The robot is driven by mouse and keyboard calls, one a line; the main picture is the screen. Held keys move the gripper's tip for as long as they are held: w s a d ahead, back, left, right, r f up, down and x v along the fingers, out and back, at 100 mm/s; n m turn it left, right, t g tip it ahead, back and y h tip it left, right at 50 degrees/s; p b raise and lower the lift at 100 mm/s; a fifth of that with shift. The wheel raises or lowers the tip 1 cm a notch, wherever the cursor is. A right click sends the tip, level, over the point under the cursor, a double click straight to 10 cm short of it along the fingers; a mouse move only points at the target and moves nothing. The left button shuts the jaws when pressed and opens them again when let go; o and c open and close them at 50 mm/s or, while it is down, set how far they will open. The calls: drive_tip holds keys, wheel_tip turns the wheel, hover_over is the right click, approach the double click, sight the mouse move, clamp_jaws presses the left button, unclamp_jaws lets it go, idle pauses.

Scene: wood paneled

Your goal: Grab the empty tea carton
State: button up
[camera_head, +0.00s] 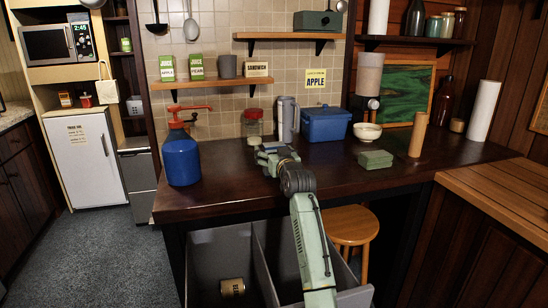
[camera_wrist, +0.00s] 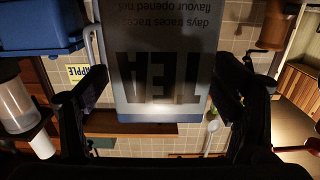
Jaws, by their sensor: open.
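The tea carton is a grey box with dark "TEA" lettering and a blue edge; it appears upside down in the wrist view (camera_wrist: 165,35). In the head view, the grey upright shape just behind my gripper appears to be it (camera_head: 286,118). A grey loop like a handle shows beside it; I cannot tell whether it belongs to the carton. My gripper (camera_head: 270,160) is open over the dark counter. In the wrist view, its two fingers (camera_wrist: 164,85) stand on either side of the carton. I cannot tell whether they touch it.
A blue box (camera_head: 325,124) stands right of the carton, and a red-lidded jar (camera_head: 252,124) left. A blue pump bottle (camera_head: 181,158) stands at the counter's left. A green box (camera_head: 375,159) lies right. A wooden shelf (camera_head: 210,84) hangs behind.

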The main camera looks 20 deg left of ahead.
drive_tip(key=shift+c, duration=0.6)
drive_tip(key=c, duration=1)
